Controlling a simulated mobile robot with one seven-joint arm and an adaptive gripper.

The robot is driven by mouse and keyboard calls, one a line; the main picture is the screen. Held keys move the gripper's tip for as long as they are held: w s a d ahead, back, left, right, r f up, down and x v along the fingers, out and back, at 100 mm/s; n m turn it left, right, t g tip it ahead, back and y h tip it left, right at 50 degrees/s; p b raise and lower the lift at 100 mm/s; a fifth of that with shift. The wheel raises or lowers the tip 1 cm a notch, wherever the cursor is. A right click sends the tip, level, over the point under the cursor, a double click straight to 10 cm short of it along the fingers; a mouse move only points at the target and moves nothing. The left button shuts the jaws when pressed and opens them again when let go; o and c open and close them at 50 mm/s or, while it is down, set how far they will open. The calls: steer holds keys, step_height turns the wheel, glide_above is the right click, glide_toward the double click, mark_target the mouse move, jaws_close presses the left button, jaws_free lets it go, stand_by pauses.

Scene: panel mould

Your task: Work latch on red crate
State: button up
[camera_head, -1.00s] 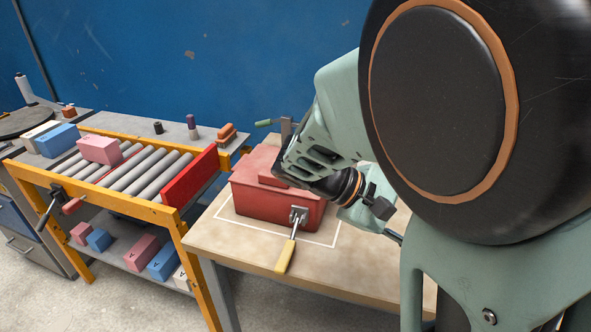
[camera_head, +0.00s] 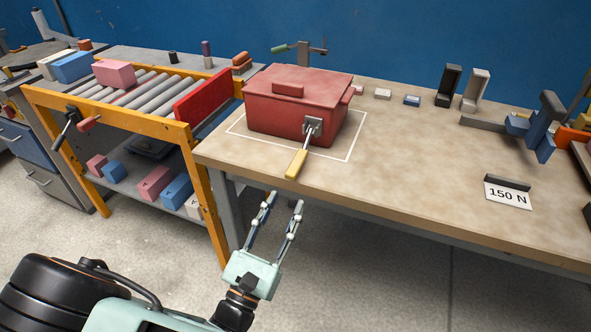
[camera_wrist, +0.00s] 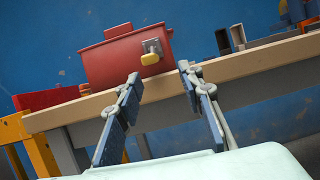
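The red crate (camera_head: 285,108) stands closed on the wooden table inside a white outline, with a raised block on its lid. Its latch has a grey plate (camera_head: 313,126) on the front face and a lever with a yellow handle (camera_head: 298,163) that slopes down past the crate's base. My gripper (camera_head: 285,198) is open and empty, in front of the table edge and below the handle, fingers pointing up toward the crate. In the wrist view the crate (camera_wrist: 118,62) and the yellow handle (camera_wrist: 150,59) show beyond and above the two spread fingers (camera_wrist: 158,75).
The table (camera_head: 400,190) is bare right of the crate up to a "150 N" sign (camera_head: 508,194). Black and grey holders (camera_head: 448,85) and a blue clamp-like fixture (camera_head: 541,125) stand further right. An orange-framed roller stand (camera_head: 110,118) with blocks adjoins at left.

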mark_target(296, 163)
steer(key=shift+n+t+y, duration=0.3)
steer(key=shift+n+y, duration=0.2)
steer(key=x, duration=0.3)
steer(key=b+x, duration=0.1)
steer(key=x, duration=0.3)
steer(key=a+x, duration=0.1)
steer(key=x, duration=0.2)
steer(key=shift+w+r, duration=0.15)
steer(key=shift+w, duration=0.2)
jaws_close()
